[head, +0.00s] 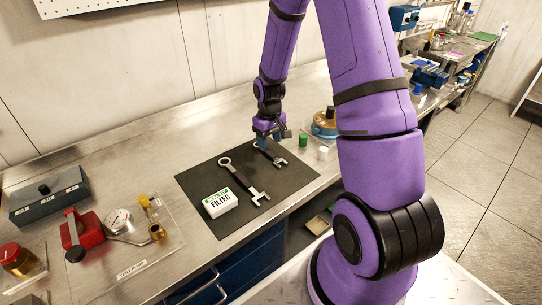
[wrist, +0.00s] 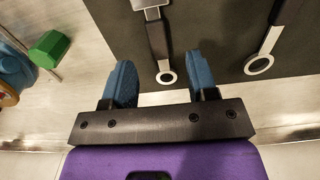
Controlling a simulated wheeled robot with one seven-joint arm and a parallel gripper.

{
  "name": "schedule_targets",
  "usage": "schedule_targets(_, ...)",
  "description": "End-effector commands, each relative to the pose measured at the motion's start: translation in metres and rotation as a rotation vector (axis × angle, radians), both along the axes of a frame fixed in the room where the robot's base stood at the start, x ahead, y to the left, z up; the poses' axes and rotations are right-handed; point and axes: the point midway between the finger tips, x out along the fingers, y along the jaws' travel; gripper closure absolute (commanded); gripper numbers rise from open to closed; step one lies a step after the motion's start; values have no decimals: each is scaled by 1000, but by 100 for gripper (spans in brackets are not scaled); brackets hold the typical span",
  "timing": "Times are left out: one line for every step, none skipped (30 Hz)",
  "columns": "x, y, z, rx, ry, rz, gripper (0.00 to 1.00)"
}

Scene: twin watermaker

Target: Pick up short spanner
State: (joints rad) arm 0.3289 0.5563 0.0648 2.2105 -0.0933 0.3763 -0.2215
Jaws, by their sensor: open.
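The short spanner (head: 272,155) lies on the dark mat (head: 208,177), with a ring end, a black handle and an open-jaw end. My gripper (head: 264,142) is above its ring end, which it partly hides in the head view. In the wrist view my gripper (wrist: 164,82) has its two blue fingers wide apart and nothing held. The short spanner (wrist: 157,38) shows there with its ring between the fingertips and its handle running up the picture. I cannot tell the exact height gap. A longer spanner (head: 244,182) lies to the left on the same mat.
A white and green filter box (head: 220,202) sits on the mat by the longer spanner. A green piece (head: 303,140), a white cube (head: 322,153) and a round blue and brass part (head: 325,124) stand right of the mat. A red tool (head: 82,235) and gauge (head: 119,221) are at left.

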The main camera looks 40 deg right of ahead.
Motion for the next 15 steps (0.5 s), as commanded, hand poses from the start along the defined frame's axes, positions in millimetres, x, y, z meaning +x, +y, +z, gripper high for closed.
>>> schedule_targets(-1, 0, -5, 1, 3, 0, 47)
schedule_targets(-1, 0, -9, 1, 4, 0, 47)
schedule_targets(-1, -1, -14, 1, 4, 0, 47)
schedule_targets(-1, -1, -19, 2, 4, 0, 47)
schedule_targets(-1, -1, -23, 2, 4, 0, 47)
schedule_targets(-2, -2, -29, 2, 4, -1, 47)
schedule_targets(-1, -2, -32, 1, 4, -1, 47)
schedule_targets(-1, -2, -36, 1, 3, -1, 47)
schedule_targets(-1, -2, -40, 1, 3, -1, 47)
schedule_targets(-1, -2, -43, 1, 3, -1, 47)
schedule_targets(-1, -2, -45, 1, 3, -1, 47)
schedule_targets(-1, -2, -47, 0, 2, -1, 47)
schedule_targets(-1, -2, -48, 0, 1, -1, 47)
schedule_targets(-1, -2, -49, 0, 1, -1, 47)
schedule_targets(-1, -2, -49, 0, 1, -1, 47)
